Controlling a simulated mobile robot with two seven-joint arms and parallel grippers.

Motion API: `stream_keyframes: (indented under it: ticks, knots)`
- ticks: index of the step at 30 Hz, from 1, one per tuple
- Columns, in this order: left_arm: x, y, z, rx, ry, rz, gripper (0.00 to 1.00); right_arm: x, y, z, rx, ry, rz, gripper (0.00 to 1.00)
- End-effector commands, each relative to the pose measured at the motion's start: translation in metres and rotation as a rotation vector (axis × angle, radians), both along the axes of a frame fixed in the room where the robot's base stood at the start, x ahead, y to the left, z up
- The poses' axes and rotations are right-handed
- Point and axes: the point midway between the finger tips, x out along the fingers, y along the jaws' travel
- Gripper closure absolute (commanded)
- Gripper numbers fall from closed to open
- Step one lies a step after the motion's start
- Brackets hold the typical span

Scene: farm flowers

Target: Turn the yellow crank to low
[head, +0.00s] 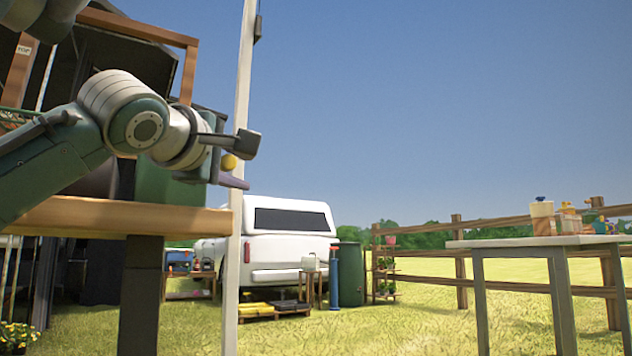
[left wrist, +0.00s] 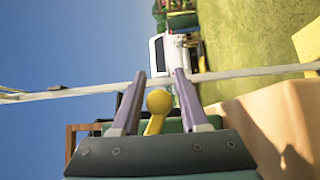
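The yellow crank (head: 228,161) shows as a small round yellow knob above the wooden counter in the head view. In the left wrist view its knob and a short yellow stem (left wrist: 158,101) stand between my two purple fingers. My left gripper (head: 244,163) is open, with one finger on each side of the knob. Narrow gaps seem to show between the knob and both fingers, so I see no firm contact. The crank's base and any low marking are hidden by my gripper and arm. My right gripper is not in view.
A wooden counter edge (head: 130,217) runs just below my left arm. A pale post (head: 235,270) stands close by my gripper. A white vehicle (head: 288,235) is parked behind. A table (head: 510,242) with small pots stands at the right. Grass between is open.

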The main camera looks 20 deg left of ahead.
Motion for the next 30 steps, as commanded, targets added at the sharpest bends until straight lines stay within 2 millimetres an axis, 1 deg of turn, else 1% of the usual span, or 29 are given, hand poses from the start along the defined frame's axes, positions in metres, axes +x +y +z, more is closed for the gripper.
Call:
stream_keyframes:
  ticks: [1, 11, 30]
  knots:
    - [0.0, 0.0, -0.0001, 0.0, 0.0, 0.0, 0.63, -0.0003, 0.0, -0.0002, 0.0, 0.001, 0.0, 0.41]
    - [0.0001, 0.0001, 0.0, 0.0, 0.0, 0.0, 1.0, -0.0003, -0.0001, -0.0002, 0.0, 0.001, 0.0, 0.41]
    - [0.0001, 0.0002, -0.0003, 0.0, 0.001, 0.001, 1.0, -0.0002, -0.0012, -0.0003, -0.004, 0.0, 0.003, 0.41]
